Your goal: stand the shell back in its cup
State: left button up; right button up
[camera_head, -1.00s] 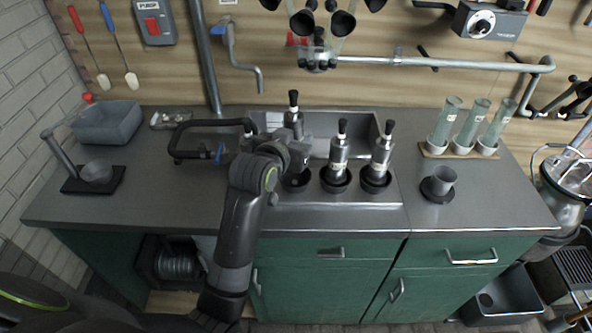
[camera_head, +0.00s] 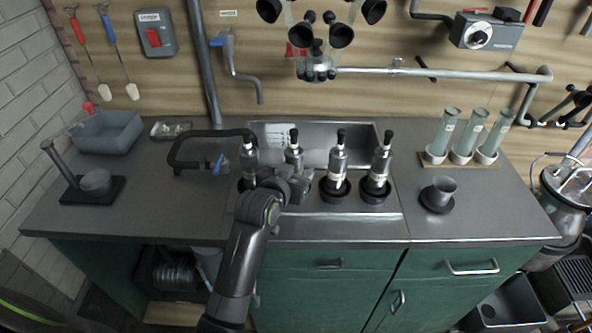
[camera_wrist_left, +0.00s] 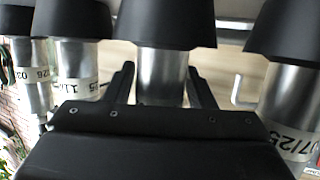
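Several silver shells with black tops stand in black cups along the sink's front. The second shell from the left (camera_head: 294,152) is upright, its top level with its neighbours'. In the left wrist view, this shell (camera_wrist_left: 162,75) meets a black cup (camera_wrist_left: 165,22) and appears seated in it. My left gripper (camera_head: 297,188) hides its lower part in the head view. In the left wrist view, my left gripper's (camera_wrist_left: 161,82) fingers are around the shell, with a thin gap visible on the left side, so it looks open. My right gripper is not in view.
Neighbouring shells (camera_head: 249,157) and (camera_head: 338,163) stand close on either side. A black hose loop (camera_head: 180,152) lies left of the sink. The front counter is clear.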

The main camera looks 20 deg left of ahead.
pick_arm(q)
jog(key=shift+o, duration=0.8)
jog(key=shift+r, duration=0.2)
jog(key=v, duration=1.2)
